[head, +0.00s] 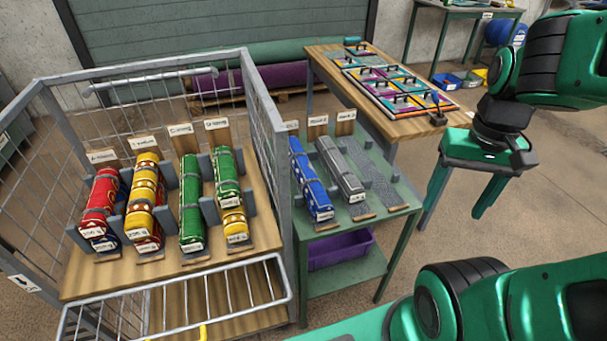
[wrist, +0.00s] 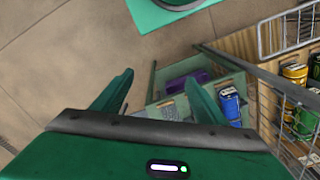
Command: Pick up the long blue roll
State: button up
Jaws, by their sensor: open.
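The long blue roll (head: 310,180), with pale bands and a white end label, lies lengthwise on the small green table, left of a grey roll (head: 340,168). It also shows in the wrist view (wrist: 230,103), just right of my right finger and partly cut off by it. My gripper (head: 454,222) is open and empty, its fingers pointing down, well to the right of the roll and apart from it. Its two fingers also show in the wrist view (wrist: 160,80), spread with nothing between them.
A wire-sided cart (head: 268,95) stands left of the roll, holding red, yellow and green rolls (head: 192,205). A wooden table (head: 395,125) with colourful samples stands behind. A purple bin (head: 342,248) sits on the lower shelf. An empty grey slot (head: 378,180) lies right of the grey roll.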

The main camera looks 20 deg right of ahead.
jog(key=w+f+n+t+h, duration=0.1)
jog(key=w+f+n, duration=0.15)
jog(key=w, duration=0.75)
jog(key=n+t+y, duration=0.1)
jog(key=n+t, duration=0.3)
jog(key=t, duration=0.1)
send_near(306, 168)
jog(key=shift+w+f, duration=0.25)
jog(key=shift+f, duration=0.75)
jog(key=shift+t, duration=0.3)
jog(key=x, duration=0.5)
jog(key=shift+w+f, duration=0.1)
jog(key=shift+s+x, duration=0.15)
jog(key=shift+x, duration=1.2)
jog(key=shift+s+x, duration=0.15)
jog(key=shift+x, duration=1.2)
jog(key=shift+f, duration=0.15)
jog(key=c, duration=1.4)
jog(key=shift+o, duration=0.2)
